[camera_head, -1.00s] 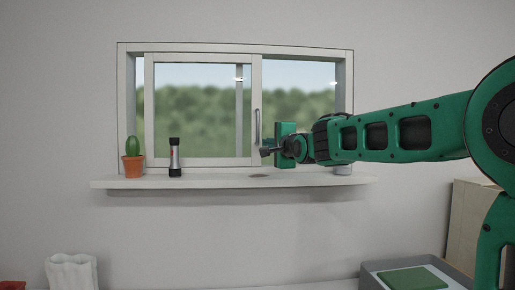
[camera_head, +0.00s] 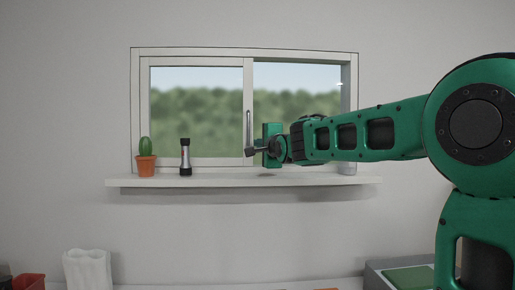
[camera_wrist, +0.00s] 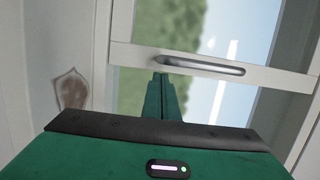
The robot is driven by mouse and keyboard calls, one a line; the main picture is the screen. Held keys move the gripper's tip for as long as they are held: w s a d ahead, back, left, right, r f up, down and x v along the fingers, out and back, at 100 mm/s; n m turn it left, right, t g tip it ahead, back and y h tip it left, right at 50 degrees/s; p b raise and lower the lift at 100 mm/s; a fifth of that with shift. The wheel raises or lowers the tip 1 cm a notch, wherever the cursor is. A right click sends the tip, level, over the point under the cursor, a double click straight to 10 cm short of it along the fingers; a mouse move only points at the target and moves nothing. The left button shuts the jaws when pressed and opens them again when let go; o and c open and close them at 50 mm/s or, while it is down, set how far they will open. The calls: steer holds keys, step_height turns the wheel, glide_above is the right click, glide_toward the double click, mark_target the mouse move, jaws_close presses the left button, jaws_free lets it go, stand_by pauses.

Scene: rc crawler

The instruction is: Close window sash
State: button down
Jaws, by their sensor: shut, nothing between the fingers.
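The window sash (camera_head: 246,80) is a pale framed pane in the left part of the window. Its left edge lies against the window frame's left side, with no gap visible. Its grey bar handle (camera_head: 248,128) stands upright on its right stile; the handle (camera_wrist: 205,65) also shows in the wrist view. My gripper (camera_head: 250,152) is at the lower right of the sash, just below the handle. In the wrist view my gripper (camera_wrist: 162,78) has its green fingers together and empty, with the tips beside the sash stile (camera_wrist: 135,55). Whether they touch it is unclear.
A potted cactus (camera_head: 146,160) and a flashlight (camera_head: 185,158) stand on the sill (camera_head: 220,181) to the left. A jar (camera_head: 347,168) stands at its right end, partly behind my arm. Below are a white vase (camera_head: 88,268) and a grey tray (camera_head: 375,270).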

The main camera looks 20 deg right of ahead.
steer(key=s+d, duration=0.3)
steer(key=s, duration=0.8)
steer(key=shift+s, duration=0.1)
